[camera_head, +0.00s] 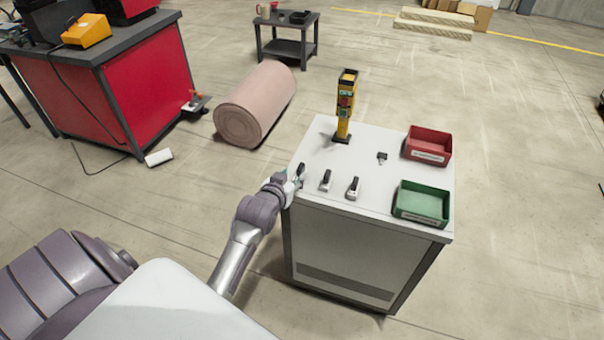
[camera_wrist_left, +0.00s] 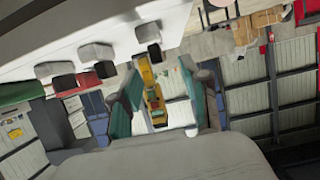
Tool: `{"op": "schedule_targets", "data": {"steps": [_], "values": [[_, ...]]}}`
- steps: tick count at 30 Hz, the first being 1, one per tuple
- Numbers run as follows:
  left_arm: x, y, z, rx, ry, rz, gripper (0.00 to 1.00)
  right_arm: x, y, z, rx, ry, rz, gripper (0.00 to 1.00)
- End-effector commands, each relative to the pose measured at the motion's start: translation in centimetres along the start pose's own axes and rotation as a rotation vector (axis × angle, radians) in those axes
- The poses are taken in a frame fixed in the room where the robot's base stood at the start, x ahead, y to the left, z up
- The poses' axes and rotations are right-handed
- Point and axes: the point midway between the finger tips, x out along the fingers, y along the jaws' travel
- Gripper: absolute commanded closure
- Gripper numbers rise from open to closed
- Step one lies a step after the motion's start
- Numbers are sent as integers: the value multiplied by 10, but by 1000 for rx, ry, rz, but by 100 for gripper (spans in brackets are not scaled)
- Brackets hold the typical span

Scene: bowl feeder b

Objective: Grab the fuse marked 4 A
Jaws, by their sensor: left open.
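Three small fuse-like pieces with grey and dark parts stand in a row along the near side of the white-topped cabinet (camera_head: 395,140): a left one (camera_head: 301,169), a middle one (camera_head: 326,180) and a right one (camera_head: 353,187). I cannot read a 4 A mark on any. My left gripper (camera_head: 296,181) is at the cabinet's left edge, close beside the left piece and partly overlapping it. In the left wrist view, its teal fingers are apart, with an open gap (camera_wrist_left: 160,105) between them. Three pieces show there above and left of the gap, the nearest one (camera_wrist_left: 148,35) just above it.
A yellow device (camera_head: 346,105) stands at the cabinet's back left. A small dark item (camera_head: 382,156) lies mid-top. A red bin (camera_head: 429,146) and a green bin (camera_head: 421,204) stand on the right. A pink roll (camera_head: 255,104) lies on the floor behind.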

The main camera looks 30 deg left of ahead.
Motion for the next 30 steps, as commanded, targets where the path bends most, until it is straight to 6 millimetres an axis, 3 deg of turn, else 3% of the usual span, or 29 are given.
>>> {"op": "schedule_targets", "data": {"steps": [8, 16, 25, 30], "values": [[23, 2, -1, 0, -1, 0, 54, -2, 1, 0, -1, 0, 1, 60], [60, 4, -2, 1, 0, 0, 54, -4, 1, 0, -1, -1, 1, 60], [65, 4, -1, 1, 1, 0, 54, -4, 1, 0, -1, 0, 1, 60], [65, 4, -1, 1, 0, 0, 81, -4, 1, 0, -1, 0, 1, 60]]}}
